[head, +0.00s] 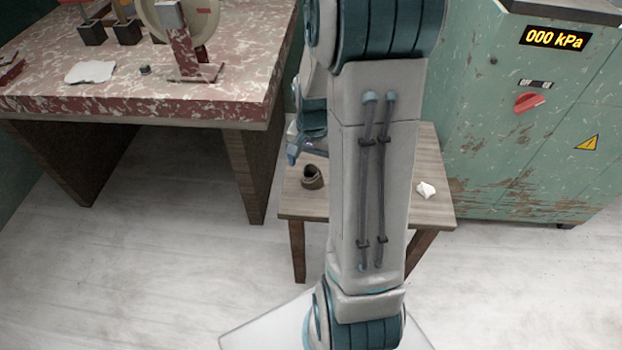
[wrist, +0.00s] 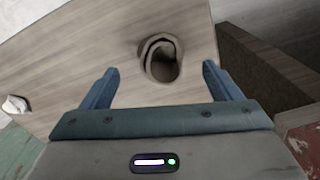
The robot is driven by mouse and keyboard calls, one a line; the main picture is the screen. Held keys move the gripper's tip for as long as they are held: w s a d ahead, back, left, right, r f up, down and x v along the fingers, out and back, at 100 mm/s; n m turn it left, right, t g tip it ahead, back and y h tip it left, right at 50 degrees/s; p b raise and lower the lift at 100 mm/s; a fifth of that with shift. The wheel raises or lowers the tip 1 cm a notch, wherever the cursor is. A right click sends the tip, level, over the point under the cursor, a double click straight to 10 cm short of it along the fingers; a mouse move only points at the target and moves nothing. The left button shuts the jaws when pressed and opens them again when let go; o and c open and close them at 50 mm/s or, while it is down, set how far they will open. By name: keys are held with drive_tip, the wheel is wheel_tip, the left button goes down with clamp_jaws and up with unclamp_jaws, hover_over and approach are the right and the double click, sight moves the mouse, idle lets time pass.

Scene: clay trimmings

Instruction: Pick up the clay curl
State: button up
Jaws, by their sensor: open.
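The clay curl (head: 312,177) is a small brown rolled piece on the left part of a small wooden table (head: 438,208). In the head view my gripper (head: 292,155) shows only in part at the table's left edge, mostly hidden behind my arm.
A white crumpled lump (head: 426,190) lies on the table's right side. A mottled red-topped workbench (head: 150,95) with a wheel-like device (head: 180,20) stands at left. A green cabinet (head: 480,120) reading 000 kPa stands behind at right. My arm hides the table's middle.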

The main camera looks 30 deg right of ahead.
sight(312, 172)
wheel_tip(312, 172, down, 5)
drive_tip(key=shift+a+r+b, duration=0.15)
drive_tip(key=shift+r+b, duration=0.05)
drive_tip(key=shift+b, duration=0.6)
drive_tip(key=shift+r, duration=0.1)
drive_tip(key=c, duration=1.1)
drive_tip(key=shift+r, duration=0.1)
